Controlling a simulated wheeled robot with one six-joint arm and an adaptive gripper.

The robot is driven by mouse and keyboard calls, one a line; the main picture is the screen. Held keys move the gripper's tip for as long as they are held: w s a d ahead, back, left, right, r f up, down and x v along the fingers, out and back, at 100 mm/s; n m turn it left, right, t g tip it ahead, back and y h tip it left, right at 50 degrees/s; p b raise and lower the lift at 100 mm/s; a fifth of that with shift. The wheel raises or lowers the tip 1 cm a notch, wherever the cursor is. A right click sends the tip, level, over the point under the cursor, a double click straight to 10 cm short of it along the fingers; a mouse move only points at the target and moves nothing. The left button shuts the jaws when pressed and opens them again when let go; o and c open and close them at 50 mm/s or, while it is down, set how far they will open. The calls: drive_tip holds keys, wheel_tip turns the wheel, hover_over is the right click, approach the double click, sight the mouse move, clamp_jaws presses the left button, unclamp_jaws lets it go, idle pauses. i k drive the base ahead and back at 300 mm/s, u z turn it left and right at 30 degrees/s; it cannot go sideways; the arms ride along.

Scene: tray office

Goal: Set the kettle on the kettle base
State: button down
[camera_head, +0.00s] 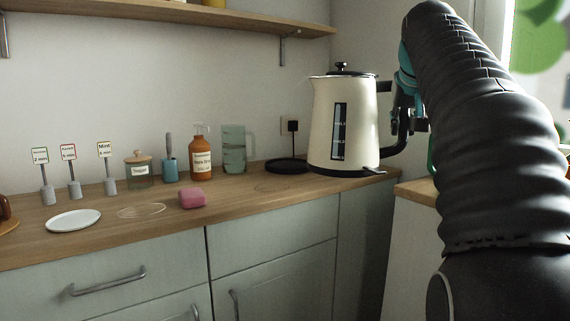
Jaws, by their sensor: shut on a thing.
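The cream kettle (322,125) with a black lid and a dark level window is upright in front of the counter's right end. My gripper (402,118) is shut on the kettle's black handle at its right side; the fingers are partly hidden by the handle and my arm. The kettle base (284,166) is a black disc on the counter against the wall, left of the kettle in the picture. The kettle hides its right edge. The kettle looks held off the counter and nearer to me than the base, though the exact gap cannot be told.
An orange bottle (201,158) and a green glass jug (233,150) stand left of the base. A pink sponge (192,199) and a white plate (73,220) lie nearer the front. A plug (293,126) sits in the wall socket. A shelf (180,14) hangs above.

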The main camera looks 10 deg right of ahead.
sight(297, 165)
drive_tip(key=i, duration=1.2)
